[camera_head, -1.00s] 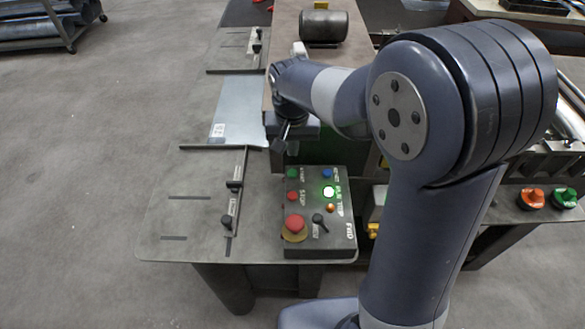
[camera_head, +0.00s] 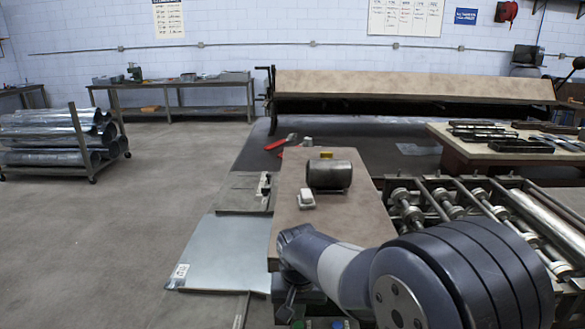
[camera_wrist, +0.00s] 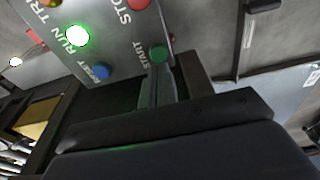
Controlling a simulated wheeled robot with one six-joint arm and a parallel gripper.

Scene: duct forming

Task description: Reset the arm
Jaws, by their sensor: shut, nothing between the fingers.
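My arm reaches in from the lower right of the head view. My gripper (camera_head: 289,302) is low in that view, partly cut off by the bottom edge. In the wrist view my gripper (camera_wrist: 158,88) is shut and empty, its thin fingertips in front of the control box (camera_wrist: 118,35). The fingers lie close to the green START button (camera_wrist: 158,53) in the picture; whether they touch it I cannot tell. The RUN lamp (camera_wrist: 76,36) glows green. A blue RESET button (camera_wrist: 101,70) is beside it.
A metal sheet (camera_head: 222,252) lies left of the brown-topped machine (camera_head: 300,237), which bears a dark cylinder (camera_head: 330,174). Rollers (camera_head: 470,195) are at right, with a tool table (camera_head: 500,142) behind.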

